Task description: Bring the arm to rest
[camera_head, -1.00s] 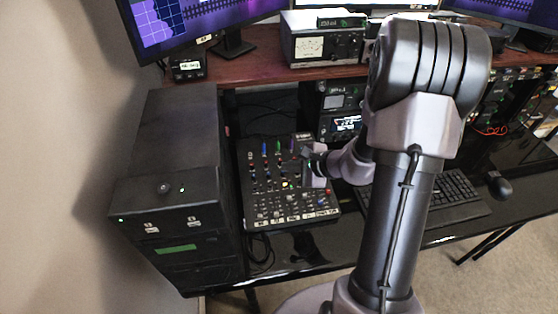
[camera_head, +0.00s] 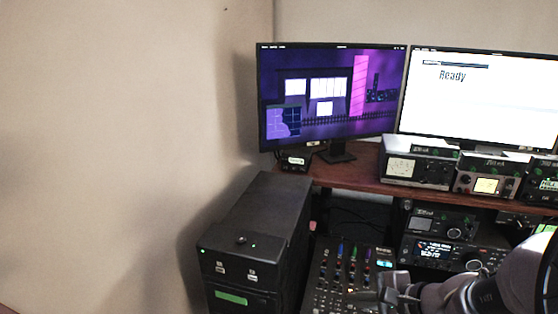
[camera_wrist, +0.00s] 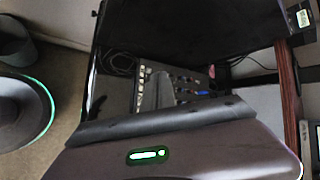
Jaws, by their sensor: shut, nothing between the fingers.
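My arm (camera_head: 505,280) reaches in from the lower right corner of the head view. My gripper (camera_head: 388,290) is at its end, shut and empty, in front of the right side of the black mixer (camera_head: 328,262) with coloured knobs. The head view does not show whether it touches the mixer. In the wrist view, the mixer (camera_wrist: 190,82) lies beyond my wrist housing, partly hidden by a grey shape that seems to be my gripper (camera_wrist: 158,88).
A black computer tower (camera_head: 262,220) stands left of the mixer. Radios (camera_head: 455,235) sit to the right, under a wooden shelf (camera_head: 350,178) carrying two monitors (camera_head: 330,95) and more equipment. The wrist view shows the glossy black desk (camera_wrist: 118,88) and carpet (camera_wrist: 65,75).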

